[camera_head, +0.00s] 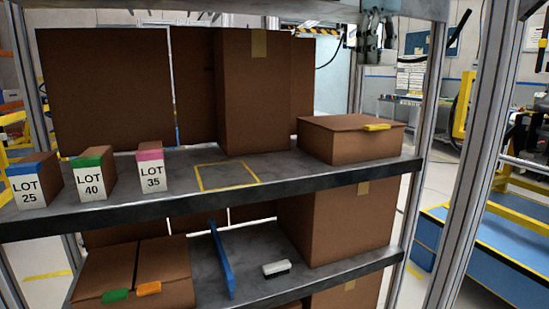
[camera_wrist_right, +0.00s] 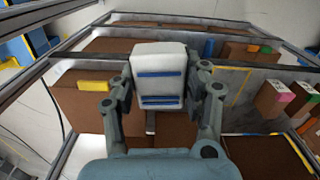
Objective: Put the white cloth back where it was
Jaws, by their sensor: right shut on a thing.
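The white cloth (camera_wrist_right: 158,62) shows in the right wrist view as a folded, block-like white thing with blue stripes. My right gripper (camera_wrist_right: 165,95) is shut on it, one finger at each side. A yellow outlined square (camera_head: 227,176) on the upper shelf (camera_head: 280,182) is empty in the head view. Part of a yellow outline (camera_wrist_right: 245,86) also shows right of the cloth in the right wrist view. My left gripper is in neither view.
Boxes labelled LOT 25 (camera_head: 35,178), LOT 40 (camera_head: 93,176) and LOT 35 (camera_head: 152,170) stand left of the square. A tall carton (camera_head: 255,95) stands behind it, a low carton (camera_head: 350,142) right. Below are a blue divider (camera_head: 221,262) and a small white-and-black block (camera_head: 276,268).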

